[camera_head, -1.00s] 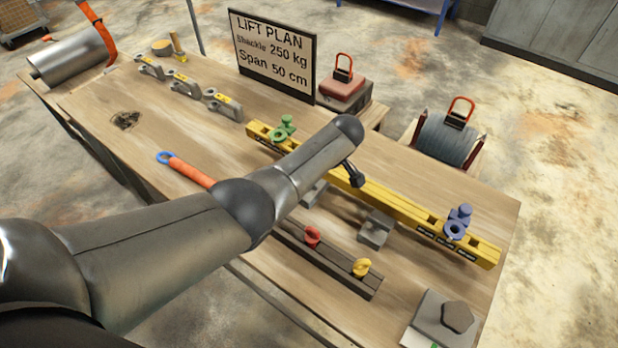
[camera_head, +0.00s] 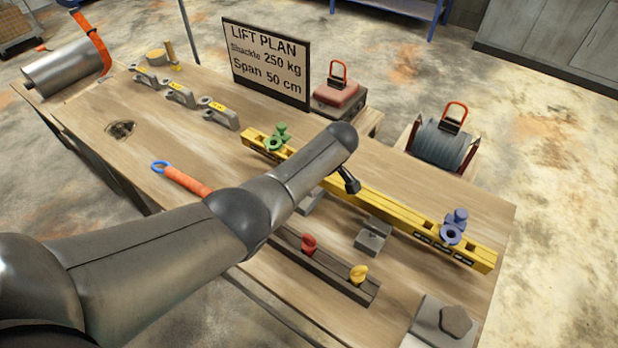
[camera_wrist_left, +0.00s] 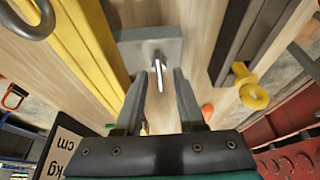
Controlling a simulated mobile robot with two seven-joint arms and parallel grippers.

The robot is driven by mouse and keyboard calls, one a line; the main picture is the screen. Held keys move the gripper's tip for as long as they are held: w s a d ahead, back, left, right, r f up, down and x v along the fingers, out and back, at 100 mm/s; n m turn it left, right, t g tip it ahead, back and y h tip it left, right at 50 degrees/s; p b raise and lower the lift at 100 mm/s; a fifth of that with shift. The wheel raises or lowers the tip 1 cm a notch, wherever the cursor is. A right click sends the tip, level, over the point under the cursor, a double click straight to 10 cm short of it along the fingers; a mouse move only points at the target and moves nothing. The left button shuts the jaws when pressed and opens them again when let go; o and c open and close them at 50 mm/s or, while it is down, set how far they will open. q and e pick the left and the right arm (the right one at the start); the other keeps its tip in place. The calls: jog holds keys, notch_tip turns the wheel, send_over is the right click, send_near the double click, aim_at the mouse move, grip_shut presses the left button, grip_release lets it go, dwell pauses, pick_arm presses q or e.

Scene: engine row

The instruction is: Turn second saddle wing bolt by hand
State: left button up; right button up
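Two small grey saddle blocks stand on the bench at the near side of the yellow beam (camera_head: 405,212). The second saddle (camera_head: 373,235) is the right one. The first saddle (camera_head: 309,201) is partly hidden by my left arm. In the left wrist view, a grey saddle plate (camera_wrist_left: 138,52) carries a thin metallic wing bolt (camera_wrist_left: 158,68). My left gripper (camera_wrist_left: 160,76) is open, its two fingers apart, with the bolt showing between the tips. I cannot tell whether they touch it. In the head view only a dark finger (camera_head: 348,181) shows below the wrist. My right gripper is out of view.
A green shackle (camera_head: 277,138) and a blue shackle (camera_head: 453,228) sit on the beam. A dark rail (camera_head: 330,275) with red (camera_head: 308,244) and yellow (camera_head: 358,274) eye bolts lies nearer me. The sign (camera_head: 265,62) stands behind.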

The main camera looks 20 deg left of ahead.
pick_arm(q)
jog(key=shift+d+r, duration=0.2)
jog(key=shift+r, duration=0.2)
jog(key=p+v, duration=0.2)
jog(key=v, duration=1.2)
jog(key=shift+p, duration=0.4)
jog(key=shift+s, duration=0.2)
